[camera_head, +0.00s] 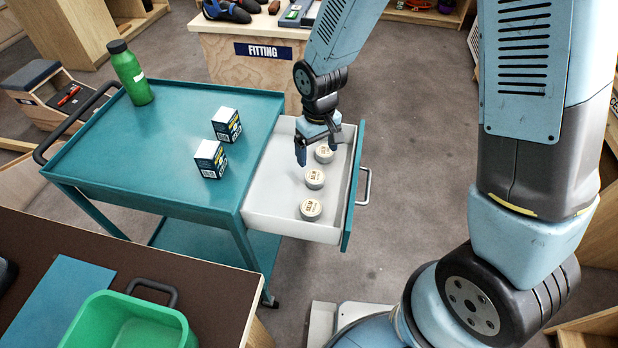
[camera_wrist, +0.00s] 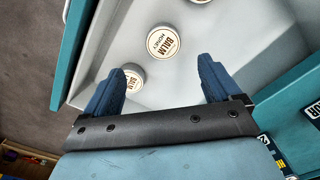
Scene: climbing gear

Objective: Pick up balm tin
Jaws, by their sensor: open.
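Three round pale balm tins lie in a row in an open white drawer (camera_head: 275,190): a far tin (camera_head: 324,154), a middle tin (camera_head: 314,178) and a near tin (camera_head: 311,209). My gripper (camera_head: 317,152) is open and empty, pointing down over the far part of the drawer, close to the far tin. In the wrist view, one balm tin (camera_wrist: 163,42) shows whole ahead of the gap between my fingers (camera_wrist: 162,66). A second tin (camera_wrist: 131,80) is partly hidden by the left finger. A third is cut off at the top edge.
The drawer belongs to a teal cart (camera_head: 180,115). Two small boxes (camera_head: 227,124) (camera_head: 210,159) and a green bottle (camera_head: 131,72) stand on its top. The drawer's walls and teal front (camera_head: 354,190) surround the tins. A green bin (camera_head: 130,325) is at the lower left.

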